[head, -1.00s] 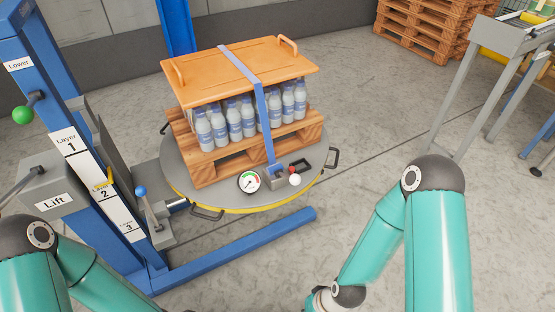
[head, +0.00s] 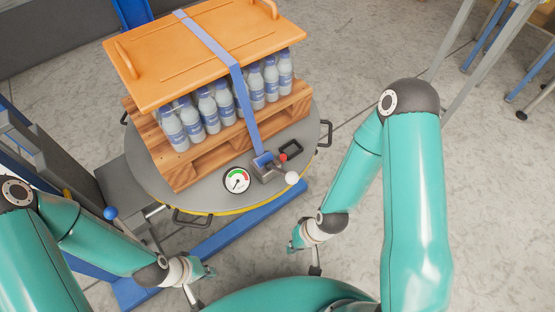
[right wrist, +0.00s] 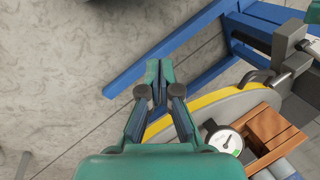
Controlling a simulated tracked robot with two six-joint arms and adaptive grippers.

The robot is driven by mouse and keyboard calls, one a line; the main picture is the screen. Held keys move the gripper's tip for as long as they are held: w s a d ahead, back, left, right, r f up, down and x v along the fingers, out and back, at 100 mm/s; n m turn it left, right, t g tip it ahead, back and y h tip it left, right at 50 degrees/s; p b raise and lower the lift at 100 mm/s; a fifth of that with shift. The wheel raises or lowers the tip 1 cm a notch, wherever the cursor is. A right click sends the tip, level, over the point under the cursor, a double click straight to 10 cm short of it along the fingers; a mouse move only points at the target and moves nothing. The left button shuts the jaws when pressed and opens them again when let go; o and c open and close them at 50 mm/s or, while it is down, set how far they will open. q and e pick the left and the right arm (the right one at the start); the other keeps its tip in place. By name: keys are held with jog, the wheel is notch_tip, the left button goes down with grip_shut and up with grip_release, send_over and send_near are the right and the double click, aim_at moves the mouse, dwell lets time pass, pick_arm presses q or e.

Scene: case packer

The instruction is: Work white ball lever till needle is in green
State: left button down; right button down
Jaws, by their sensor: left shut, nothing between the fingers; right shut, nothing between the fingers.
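The white ball (head: 292,178) of the lever sits at the front edge of the round turntable, beside a grey tensioner block (head: 266,172) on the blue strap. The round gauge (head: 237,180) is left of it, with a coloured arc on a white face; the needle's exact position is too small to read. The gauge also shows in the right wrist view (right wrist: 224,140). My right gripper (head: 293,243) is shut and empty, below the white ball and apart from it. My left gripper (head: 208,272) is shut and empty, lower left of the gauge.
A blue strap (head: 240,90) runs over the orange top board (head: 200,50) and bottles (head: 222,102) on a wooden pallet (head: 215,155). A red-tipped black handle (head: 291,150) is behind the white ball. A blue ball lever (head: 110,213) stands left.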

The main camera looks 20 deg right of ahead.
jog(key=w+a+r+n+g+h+b, duration=0.1)
jog(key=w+a+r+n, duration=0.1)
jog(key=w+r+n, duration=0.3)
jog(key=w+a+r+n+h+b, duration=0.1)
jog(key=w+a+r+n, duration=0.1)
jog(key=w, duration=0.5)
jog(key=w+r+n+h+b, duration=0.1)
jog(key=w+r+h, duration=0.1)
jog(key=r, duration=0.6)
jog(key=w+r+n+t+h, duration=0.1)
jog(key=w+r+h, duration=0.2)
jog(key=r, duration=0.6)
jog(key=shift+w+d+r+n+b, duration=0.3)
jog(key=shift+w+n+b, duration=0.1)
jog(key=shift+w, duration=0.85)
jog(key=shift+f, duration=0.15)
